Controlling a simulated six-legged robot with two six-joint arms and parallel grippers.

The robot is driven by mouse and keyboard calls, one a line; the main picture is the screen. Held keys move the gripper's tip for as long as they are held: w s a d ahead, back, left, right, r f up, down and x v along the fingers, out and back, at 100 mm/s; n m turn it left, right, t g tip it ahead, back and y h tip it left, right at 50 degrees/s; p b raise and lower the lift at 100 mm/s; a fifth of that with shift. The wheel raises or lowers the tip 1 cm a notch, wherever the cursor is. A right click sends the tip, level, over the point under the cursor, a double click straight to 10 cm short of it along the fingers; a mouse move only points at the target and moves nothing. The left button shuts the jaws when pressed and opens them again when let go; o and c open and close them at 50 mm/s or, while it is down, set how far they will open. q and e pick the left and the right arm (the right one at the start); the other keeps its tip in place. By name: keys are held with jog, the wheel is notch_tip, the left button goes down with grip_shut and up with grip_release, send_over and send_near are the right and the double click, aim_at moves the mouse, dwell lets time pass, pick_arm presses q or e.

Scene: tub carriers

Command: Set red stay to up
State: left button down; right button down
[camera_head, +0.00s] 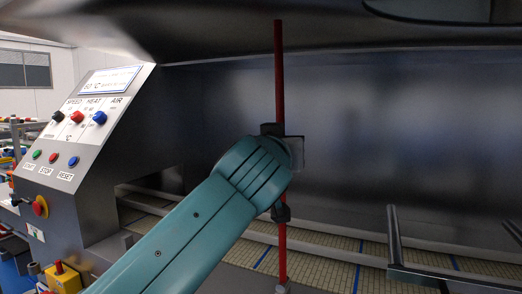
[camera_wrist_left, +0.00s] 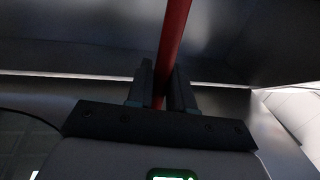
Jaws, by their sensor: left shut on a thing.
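The red stay (camera_head: 280,80) is a thin red rod standing nearly upright in the head view. Its lower end meets the front rail by the conveyor, and its upper end lies against the dark raised hood (camera_head: 190,30); whether it touches the hood I cannot tell. My left arm crosses in front of the stay's middle and hides part of it. In the left wrist view the stay (camera_wrist_left: 173,45) passes between the two dark fingers of my left gripper (camera_wrist_left: 162,88), which is shut on it. My right gripper is not in view.
A slanted control panel (camera_head: 92,118) with knobs and buttons stands at the left, with a red emergency stop (camera_head: 40,207) below. A woven conveyor belt (camera_head: 330,268) runs under the hood. A dark metal bracket (camera_head: 395,235) stands at the right.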

pick_arm(q)
jog(key=shift+s+d+f+m, duration=0.15)
jog(key=shift+s+d+m, duration=0.05)
jog(key=shift+d, duration=0.35)
jog(key=shift+s+d+f+m, duration=0.15)
jog(key=shift+d+m, duration=0.05)
jog(key=shift+d, duration=0.35)
jog(key=c, duration=1.2)
grip_release()
jog(key=shift+c, duration=0.2)
jog(key=shift+o, duration=0.5)
jog(key=shift+a+r, duration=0.1)
jog(key=shift+r, duration=0.05)
jog(key=s+a+b, duration=0.2)
jog(key=s+b, duration=0.5)
jog(key=s, duration=0.9)
jog(key=shift+a, duration=0.25)
jog(key=shift+s, duration=0.2)
